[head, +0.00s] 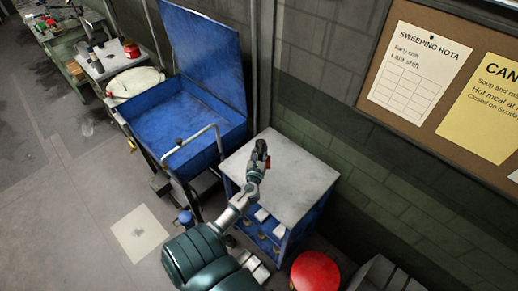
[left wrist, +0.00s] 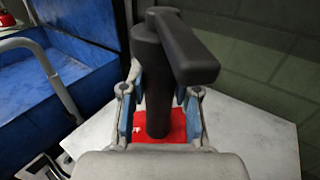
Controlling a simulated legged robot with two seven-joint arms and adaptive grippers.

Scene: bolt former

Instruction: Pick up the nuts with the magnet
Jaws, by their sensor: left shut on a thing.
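My left gripper (head: 259,165) reaches in over the grey top of the blue cabinet. In the left wrist view its blue-padded fingers (left wrist: 160,112) are shut on a black handle (left wrist: 152,80) with a side grip at its top. A red part (left wrist: 172,126) shows below the handle, between the fingers. I take this black and red tool to be the magnet; in the head view it also shows dark with a bit of red (head: 267,162). I cannot make out any nuts. My right gripper is not in view.
The cabinet top (head: 292,180) is otherwise bare. Left of it stands a blue tub (head: 190,115) with a raised lid and a bent grey rail (head: 192,140). A red round stool (head: 315,271) is at the front. A pale sheet (head: 139,233) with dark specks lies on the floor.

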